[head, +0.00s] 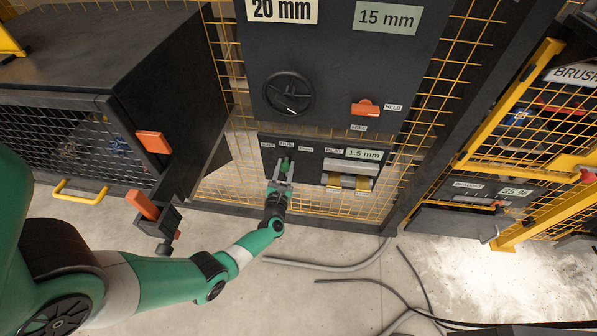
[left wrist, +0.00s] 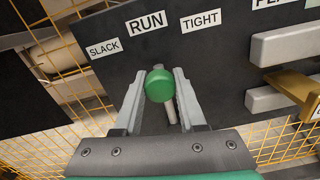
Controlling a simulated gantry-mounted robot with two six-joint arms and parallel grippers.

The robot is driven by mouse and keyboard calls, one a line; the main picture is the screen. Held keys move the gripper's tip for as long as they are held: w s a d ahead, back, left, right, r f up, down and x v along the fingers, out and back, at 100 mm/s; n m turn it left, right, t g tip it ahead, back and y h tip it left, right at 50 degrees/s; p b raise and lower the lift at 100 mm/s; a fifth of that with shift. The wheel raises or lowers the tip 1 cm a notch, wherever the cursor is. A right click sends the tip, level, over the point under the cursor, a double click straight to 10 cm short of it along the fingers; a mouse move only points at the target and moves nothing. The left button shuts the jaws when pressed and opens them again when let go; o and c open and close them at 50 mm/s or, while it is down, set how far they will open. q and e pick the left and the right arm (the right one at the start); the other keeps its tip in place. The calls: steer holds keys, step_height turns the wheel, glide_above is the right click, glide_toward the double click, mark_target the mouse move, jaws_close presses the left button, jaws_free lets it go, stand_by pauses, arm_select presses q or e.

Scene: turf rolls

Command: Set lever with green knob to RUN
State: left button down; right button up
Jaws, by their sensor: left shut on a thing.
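The lever's round green knob (head: 286,164) stands out from a dark panel (head: 310,158) low on the machine. In the left wrist view the green knob (left wrist: 159,85) sits between the two grey fingers of my left gripper (left wrist: 158,90), with its pale stem (left wrist: 171,112) behind and below. The fingers are shut on the lever at the knob. Above the knob are the labels SLACK (left wrist: 104,48), RUN (left wrist: 147,24) and TIGHT (left wrist: 201,22). The knob lies below the RUN label. In the head view my left gripper (head: 283,175) reaches up to the panel. My right gripper is not in view.
A pale two-bar part with brass-coloured pieces (head: 349,177) sits right of the lever, under a 1.5 mm label (head: 364,154). A black handwheel (head: 288,95) and an orange knob (head: 365,107) are above. Yellow mesh (head: 225,190) flanks the panel. Cables lie on the floor.

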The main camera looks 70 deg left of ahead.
arm_select(q)
steer(key=shift+f, duration=0.1)
steer(key=shift+c, duration=2.3)
jaws_free()
steer(key=shift+s, duration=0.1)
steer(key=shift+d, duration=0.2)
steer(key=p+v, duration=0.4)
steer(key=v, duration=0.7)
steer(key=shift+s, duration=0.15)
